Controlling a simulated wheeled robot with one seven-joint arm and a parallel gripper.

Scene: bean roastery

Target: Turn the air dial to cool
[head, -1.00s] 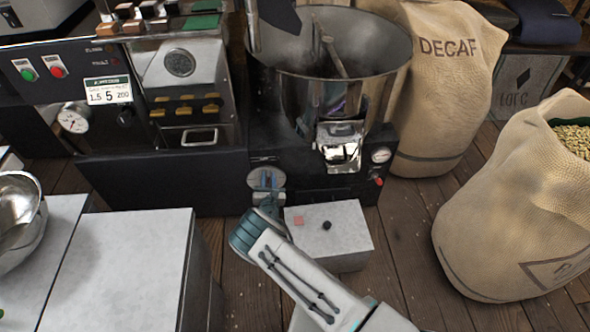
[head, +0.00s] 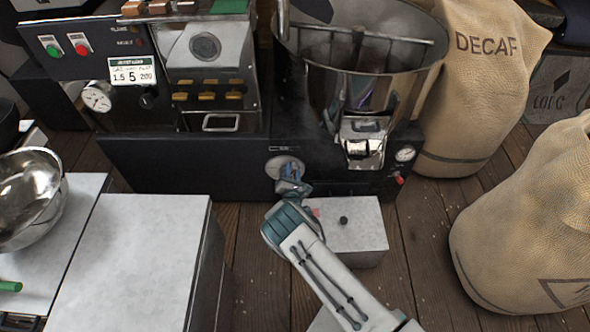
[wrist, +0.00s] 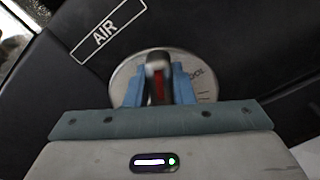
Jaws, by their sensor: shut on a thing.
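The air dial has a round pale plate (head: 284,165) on the black front of the roaster, low and near the middle of the head view. In the wrist view its plate (wrist: 125,78) shows behind the fingers. The dark knob (wrist: 158,62) with a red mark stands between them, near upright in the picture. An AIR label (wrist: 108,31) is at upper left. My gripper (head: 291,184) is shut on the knob, its blue fingers at either side. The plate's lower part is hidden.
A low pale box (head: 352,232) with a black button stands just right of my gripper. A grey-topped counter (head: 130,255) and a metal bowl (head: 30,200) are at left. The drum (head: 375,90) rises above. Burlap sacks (head: 535,215) stand at right.

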